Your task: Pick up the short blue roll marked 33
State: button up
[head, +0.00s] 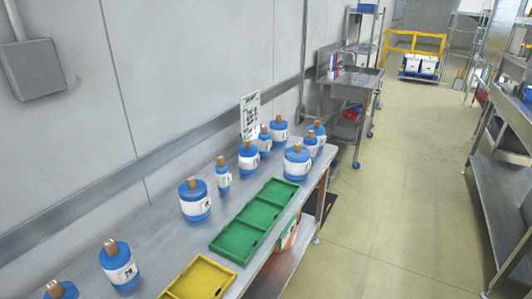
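Several blue rolls with white labels and brown cores stand upright on a long metal table along the left wall. They include a wide roll at the near left (121,277), a wide roll in the middle (194,212), a narrow roll (222,186), a roll by the sign (248,168) and a wide roll on the right (297,176). More rolls cluster at the far end, and another is cut off at the bottom left. The label digits are too small to read surely, so I cannot tell which roll is marked 33. My gripper is not in view.
A green tray (225,244) and a yellow tray (199,294) lie along the front of the metal table (155,222). A sign (250,117) stands behind the rolls. A sink unit (352,92) stands beyond the table. Metal shelving (497,190) lines the right. The floor between is clear.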

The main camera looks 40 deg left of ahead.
aim_at(248, 157)
jog(key=u, duration=0.15)
jog(key=i, duration=1.6)
jog(key=u, duration=0.8)
jog(key=i, duration=1.35)
jog(key=u, duration=1.7)
jog(key=i, duration=0.85)
jog(key=u, duration=0.8)
